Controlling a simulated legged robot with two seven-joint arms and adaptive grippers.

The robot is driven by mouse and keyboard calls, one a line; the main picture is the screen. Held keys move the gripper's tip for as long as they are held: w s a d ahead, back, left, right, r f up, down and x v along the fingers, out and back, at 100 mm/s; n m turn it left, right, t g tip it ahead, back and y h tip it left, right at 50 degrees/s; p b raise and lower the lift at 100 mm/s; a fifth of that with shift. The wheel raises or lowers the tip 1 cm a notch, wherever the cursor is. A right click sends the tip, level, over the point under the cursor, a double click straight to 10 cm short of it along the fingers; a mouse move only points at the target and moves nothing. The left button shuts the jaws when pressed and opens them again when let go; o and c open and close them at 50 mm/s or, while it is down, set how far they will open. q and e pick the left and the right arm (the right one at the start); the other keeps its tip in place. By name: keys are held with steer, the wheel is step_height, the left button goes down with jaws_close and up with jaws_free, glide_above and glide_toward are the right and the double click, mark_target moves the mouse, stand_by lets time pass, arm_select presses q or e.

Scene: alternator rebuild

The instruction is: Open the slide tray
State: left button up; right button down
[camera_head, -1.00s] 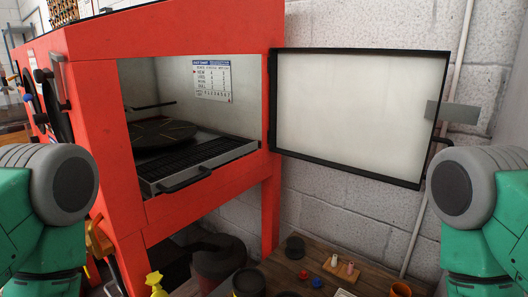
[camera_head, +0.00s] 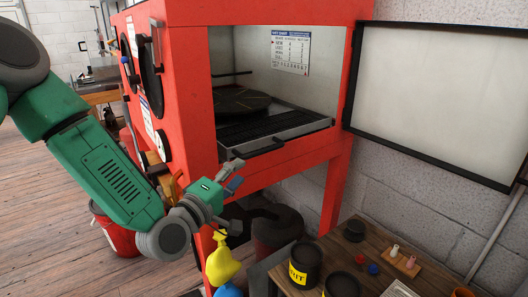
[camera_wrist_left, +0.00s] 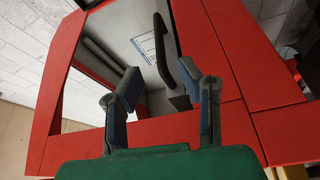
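The slide tray (camera_head: 312,123) is a grey metal tray with a dark grated top, sitting inside the red cabinet with its front edge at the opening. Its black bar handle (camera_head: 258,148) is on the front, and a dark handle (camera_wrist_left: 164,50) shows in the left wrist view beyond the fingers. My left gripper (camera_head: 237,173) is in front of and below the tray handle, apart from it. In the left wrist view the left gripper (camera_wrist_left: 165,76) has its two fingers spread with nothing held between them. My right gripper is out of view.
The red cabinet (camera_head: 187,95) has its framed door (camera_head: 440,95) swung open to the right. Below right, a wooden bench (camera_head: 345,245) holds dark tins (camera_head: 305,265) and small parts. A yellow spray bottle (camera_head: 220,262) and red bucket (camera_head: 122,235) stand low at the left.

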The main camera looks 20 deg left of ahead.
mark_target(264, 151)
arm_select(q)
steer(key=b+x, duration=0.1)
steer(key=x, duration=1)
steer(key=shift+w+d, duration=0.2)
steer(key=shift+w, duration=0.15)
steer(key=shift+c, duration=0.4)
jaws_close()
